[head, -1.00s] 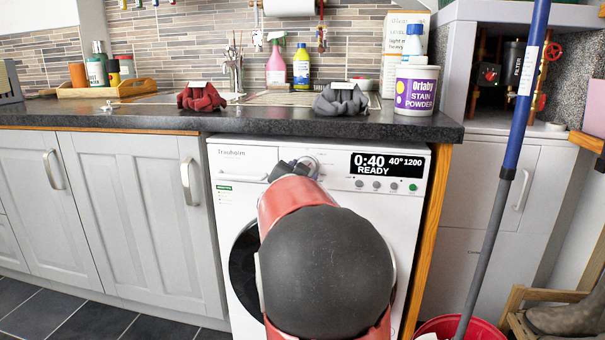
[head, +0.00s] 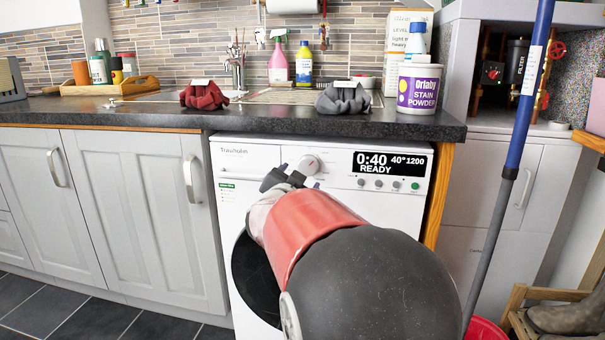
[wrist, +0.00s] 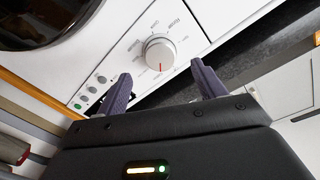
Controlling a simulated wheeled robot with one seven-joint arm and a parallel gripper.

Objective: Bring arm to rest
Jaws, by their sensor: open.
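My gripper (head: 287,172) is in front of the upper panel of the white washing machine (head: 240,180), just left of and below its round dial (head: 308,165). In the wrist view my gripper (wrist: 162,82) shows its two dark fingers spread apart with nothing between them. The dial (wrist: 160,54) lies beyond the fingertips, apart from them. The display (head: 390,163) reads 0:40, 40°, 1200, READY. My red and dark arm hides the lower right of the machine and part of its round door (head: 252,280).
The dark worktop (head: 300,122) above holds a red cloth (head: 204,95), a grey cloth (head: 342,98) and a stain powder tub (head: 418,90). A blue and grey pole (head: 522,130) stands at the right in a red bucket (head: 485,330). Grey cupboards (head: 130,200) are at the left.

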